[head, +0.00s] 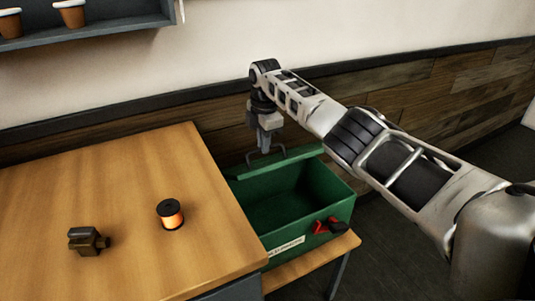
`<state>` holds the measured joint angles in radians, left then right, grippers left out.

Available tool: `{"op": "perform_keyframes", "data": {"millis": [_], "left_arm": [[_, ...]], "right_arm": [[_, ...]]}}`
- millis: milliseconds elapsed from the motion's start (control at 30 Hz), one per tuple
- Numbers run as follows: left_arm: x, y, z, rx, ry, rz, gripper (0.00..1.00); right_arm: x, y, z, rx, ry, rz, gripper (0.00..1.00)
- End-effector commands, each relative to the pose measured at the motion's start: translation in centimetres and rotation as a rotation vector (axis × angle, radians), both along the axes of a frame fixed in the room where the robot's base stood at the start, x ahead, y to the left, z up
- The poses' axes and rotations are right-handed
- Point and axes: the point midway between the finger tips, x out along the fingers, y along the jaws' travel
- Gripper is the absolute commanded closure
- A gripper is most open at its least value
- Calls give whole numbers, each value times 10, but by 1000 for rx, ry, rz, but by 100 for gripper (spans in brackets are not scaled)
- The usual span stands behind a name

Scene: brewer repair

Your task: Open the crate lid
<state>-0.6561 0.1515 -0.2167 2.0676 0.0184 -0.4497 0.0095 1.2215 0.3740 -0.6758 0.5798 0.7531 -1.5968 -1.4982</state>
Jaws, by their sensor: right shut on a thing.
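The green crate (302,232) stands on a low wooden surface right of the table, with its dark inside showing from above. Its green lid (290,159) stands up along the crate's back edge, away from the opening. My right gripper (265,147) is above the back of the crate, pointing down, shut on the grey lid handle (283,158). My right arm reaches across from the right. My left gripper is not in view.
The wooden table (120,190) at left holds a spool of orange wire (170,214) and a small brass-coloured fitting (87,241). Red and black parts (328,226) sit at the crate's front right. A shelf (95,27) with pots is on the wall, upper left.

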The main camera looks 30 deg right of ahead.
Motion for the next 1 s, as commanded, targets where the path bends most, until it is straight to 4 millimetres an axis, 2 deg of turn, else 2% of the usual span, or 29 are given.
{"op": "perform_keyframes", "data": {"millis": [33, 667, 700, 767, 800, 1000], "left_arm": [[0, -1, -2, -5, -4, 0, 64], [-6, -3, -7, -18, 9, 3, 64], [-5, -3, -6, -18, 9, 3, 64], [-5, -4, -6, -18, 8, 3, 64], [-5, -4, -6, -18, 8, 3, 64], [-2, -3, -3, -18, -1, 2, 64]], "right_arm": [[4, 2, -6, -1, -7, 2, 100], [8, 2, -3, 1, -3, 4, 100], [8, 2, -3, 1, -3, 4, 87], [8, 2, -3, 1, -3, 4, 70], [8, 2, -2, 1, -3, 3, 67], [8, 0, 1, 1, -4, 0, 67]]}}
